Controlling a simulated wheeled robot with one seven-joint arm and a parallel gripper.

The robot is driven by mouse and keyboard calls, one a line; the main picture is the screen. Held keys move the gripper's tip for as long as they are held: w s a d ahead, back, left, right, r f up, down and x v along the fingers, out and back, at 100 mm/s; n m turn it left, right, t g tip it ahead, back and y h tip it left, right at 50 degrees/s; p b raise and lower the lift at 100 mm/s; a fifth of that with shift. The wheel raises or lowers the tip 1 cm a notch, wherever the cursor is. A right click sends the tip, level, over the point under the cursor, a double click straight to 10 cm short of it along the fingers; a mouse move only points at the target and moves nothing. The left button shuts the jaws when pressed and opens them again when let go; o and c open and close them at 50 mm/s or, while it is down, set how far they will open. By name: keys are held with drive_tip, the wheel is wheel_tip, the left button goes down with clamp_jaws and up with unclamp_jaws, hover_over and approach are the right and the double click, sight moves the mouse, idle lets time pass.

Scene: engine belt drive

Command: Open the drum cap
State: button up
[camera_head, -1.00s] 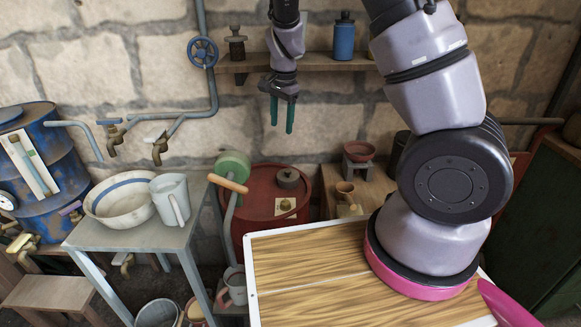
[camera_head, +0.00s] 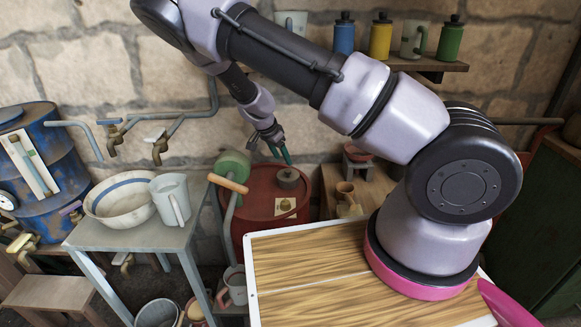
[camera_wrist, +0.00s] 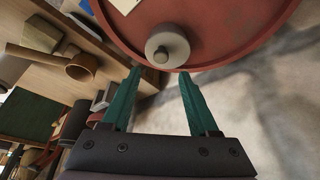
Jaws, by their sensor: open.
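The red drum (camera_head: 262,205) stands against the stone wall, behind the wood-topped surface. Its grey round cap (camera_head: 288,178) sits on the drum's top, right of the middle. In the wrist view the cap (camera_wrist: 167,47) shows near the edge of the red drum top (camera_wrist: 225,25), with a small knob on it. My gripper (camera_head: 281,155) is just above and behind the cap in the head view. In the wrist view my gripper's green fingers (camera_wrist: 160,72) are spread apart, with the cap just beyond their tips. Nothing is between the fingers.
A green roller with a wooden handle (camera_head: 230,183) stands left of the drum. A grey table (camera_head: 140,238) holds a bowl (camera_head: 118,200) and pitcher (camera_head: 170,198). A wooden stand with a small brown pot (camera_head: 345,191) is right of the drum.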

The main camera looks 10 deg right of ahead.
sight(289, 171)
drive_tip(key=x, duration=0.6)
drive_tip(key=shift+f, duration=0.2)
drive_tip(key=shift+c, duration=0.3)
clamp_jaws()
drive_tip(key=shift+d, duration=0.1)
drive_tip(key=shift+s+d, duration=0.1)
drive_tip(key=shift+s, duration=0.05)
idle(0.7)
